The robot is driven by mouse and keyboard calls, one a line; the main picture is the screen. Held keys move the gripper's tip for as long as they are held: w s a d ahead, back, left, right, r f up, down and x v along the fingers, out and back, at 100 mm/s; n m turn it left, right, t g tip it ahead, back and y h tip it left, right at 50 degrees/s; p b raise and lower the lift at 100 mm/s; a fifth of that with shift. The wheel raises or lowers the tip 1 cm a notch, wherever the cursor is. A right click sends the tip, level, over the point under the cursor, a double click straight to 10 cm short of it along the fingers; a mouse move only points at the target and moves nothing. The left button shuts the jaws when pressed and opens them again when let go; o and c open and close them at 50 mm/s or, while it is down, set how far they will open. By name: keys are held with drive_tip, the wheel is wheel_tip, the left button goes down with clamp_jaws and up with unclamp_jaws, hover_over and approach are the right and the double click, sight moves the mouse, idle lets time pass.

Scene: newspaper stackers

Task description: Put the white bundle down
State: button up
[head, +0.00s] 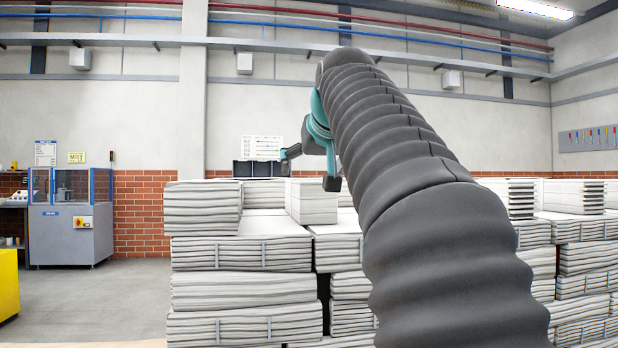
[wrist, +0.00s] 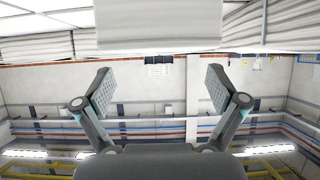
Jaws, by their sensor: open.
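A white bundle (head: 312,208) rests on top of the stacked newspapers in the middle of the head view. In the wrist view, which appears upside down, a pale bundle face (wrist: 158,28) fills the top centre. My gripper (head: 308,168) is just above the bundle in the head view, its fingers spread. In the wrist view the open gripper (wrist: 158,82) has nothing between its fingers, and the bundle face lies beyond the fingertips, apart from them. My arm hides part of the stacks to the right of the bundle.
A taller pile of newspapers (head: 203,208) stands left of the bundle, with a flat, lower stack top (head: 265,226) between them. More stacks (head: 580,195) fill the right side. A grey machine (head: 70,230) stands at the left, with a yellow box (head: 8,285) nearer. Open floor (head: 110,300) lies between.

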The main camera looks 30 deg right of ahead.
drive_tip(key=v, duration=0.6)
drive_tip(key=shift+s, duration=0.1)
idle(0.3)
